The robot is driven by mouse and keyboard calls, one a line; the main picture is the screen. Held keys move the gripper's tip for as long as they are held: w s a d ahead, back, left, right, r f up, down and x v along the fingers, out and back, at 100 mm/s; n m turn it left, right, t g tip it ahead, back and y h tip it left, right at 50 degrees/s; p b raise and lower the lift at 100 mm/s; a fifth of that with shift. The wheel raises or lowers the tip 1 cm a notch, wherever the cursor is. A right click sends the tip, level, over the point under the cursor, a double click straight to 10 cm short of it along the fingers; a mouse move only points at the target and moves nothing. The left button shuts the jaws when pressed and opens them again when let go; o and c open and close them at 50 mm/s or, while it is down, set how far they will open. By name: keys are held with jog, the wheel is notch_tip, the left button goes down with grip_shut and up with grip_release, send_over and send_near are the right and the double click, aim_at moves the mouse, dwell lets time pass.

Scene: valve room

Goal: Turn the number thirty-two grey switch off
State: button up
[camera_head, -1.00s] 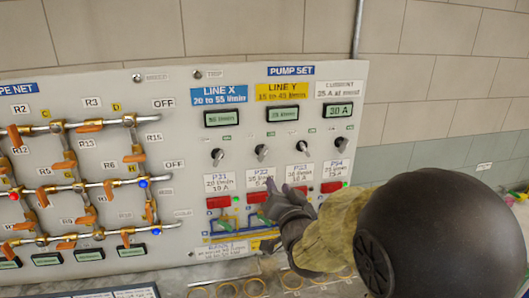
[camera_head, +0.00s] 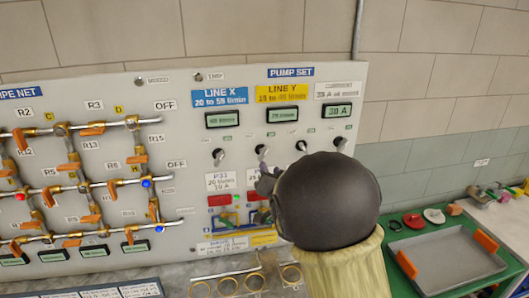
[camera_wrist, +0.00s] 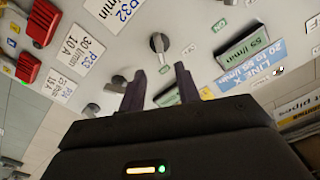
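The number thirty-two switch (camera_head: 262,150) is a small dark knob on the pale panel under the yellow LINE Y sign, second in its row. In the wrist view the same knob (camera_wrist: 158,42) stands beside the P32 label (camera_wrist: 118,10). My gripper (camera_head: 265,178) is just below the switch in the head view. The wrist view shows my gripper (camera_wrist: 161,85) with its two dark fingers apart and nothing between them. The knob appears just beyond the fingertips, in line with the gap. No contact shows.
Neighbouring switches P31 (camera_head: 219,156), P33 (camera_head: 301,146) and P34 (camera_head: 341,143) stand close by in the row. A pipe network (camera_head: 85,185) covers the panel's left. A green table with a grey tray (camera_head: 445,255) stands at right.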

aim_at(264, 155)
jog(key=p+x, duration=0.3)
jog(key=x, duration=0.5)
jog(key=shift+w+a+p, duration=0.1)
jog(key=shift+w+p, duration=0.2)
jog(key=shift+p, duration=0.05)
jog(key=shift+c, duration=0.4)
grip_shut()
